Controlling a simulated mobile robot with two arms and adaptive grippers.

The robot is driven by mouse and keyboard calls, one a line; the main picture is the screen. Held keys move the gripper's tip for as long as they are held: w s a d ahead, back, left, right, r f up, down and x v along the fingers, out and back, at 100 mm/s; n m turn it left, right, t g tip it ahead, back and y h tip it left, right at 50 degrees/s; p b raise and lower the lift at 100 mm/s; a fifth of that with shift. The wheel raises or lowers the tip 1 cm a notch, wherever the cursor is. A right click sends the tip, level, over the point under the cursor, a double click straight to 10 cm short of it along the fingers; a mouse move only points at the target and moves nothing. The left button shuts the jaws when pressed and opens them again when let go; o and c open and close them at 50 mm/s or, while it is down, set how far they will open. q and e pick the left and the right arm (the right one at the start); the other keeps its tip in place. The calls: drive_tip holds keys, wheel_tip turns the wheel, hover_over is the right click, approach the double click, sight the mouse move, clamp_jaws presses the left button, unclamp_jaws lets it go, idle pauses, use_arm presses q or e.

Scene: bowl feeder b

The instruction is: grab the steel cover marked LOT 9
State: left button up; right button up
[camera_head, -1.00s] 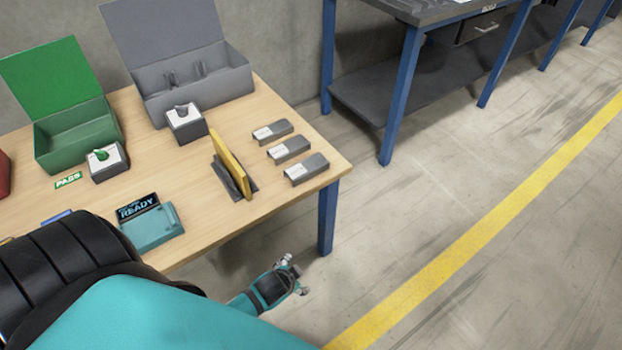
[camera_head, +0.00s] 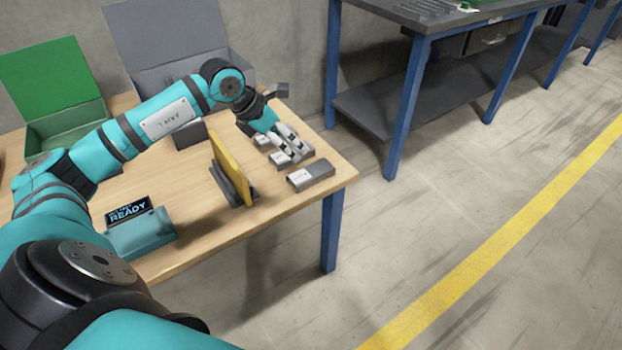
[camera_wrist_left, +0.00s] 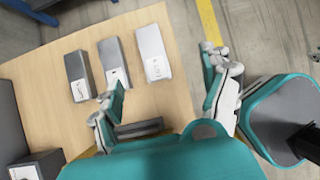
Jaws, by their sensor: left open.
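Three steel covers with white labels lie in a row at the table's right end: a front one (camera_head: 310,175), a middle one (camera_head: 293,158) and a far one (camera_head: 261,140). My left gripper (camera_head: 290,150) is open above the row and hides parts of the middle and far covers. In the left wrist view the covers show as right (camera_wrist_left: 154,54), middle (camera_wrist_left: 113,63) and left (camera_wrist_left: 78,76). The label text is too small to read, so I cannot tell which is LOT 9. My right gripper is not in view.
A yellow panel in a dark stand (camera_head: 232,170) stands upright just left of the covers. A teal READY device (camera_head: 140,228) sits near the front edge. An open green box (camera_head: 62,125) and grey box (camera_head: 170,45) stand behind. The table (camera_head: 195,220) ends just right of the covers.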

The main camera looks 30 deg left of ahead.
use_arm(q)
approach(311, 171)
drive_tip(key=w+f, duration=0.1)
drive_tip(key=d+f+b, duration=0.1)
drive_tip(key=shift+w+d+f+y, duration=0.25)
drive_tip(key=shift+w+f+y, duration=0.05)
drive_tip(key=shift+w, duration=0.1)
drive_tip(key=shift+b+x, duration=0.4)
drive_tip(key=shift+x, duration=2.5)
drive_tip(key=shift+s+a+f, duration=0.15)
drive_tip(key=shift+s, duration=0.05)
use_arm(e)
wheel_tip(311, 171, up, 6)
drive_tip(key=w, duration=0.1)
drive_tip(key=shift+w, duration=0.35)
use_arm(q)
drive_tip(key=shift+c, duration=0.4)
drive_tip(key=c, duration=1.4)
drive_tip(key=shift+c, duration=0.4)
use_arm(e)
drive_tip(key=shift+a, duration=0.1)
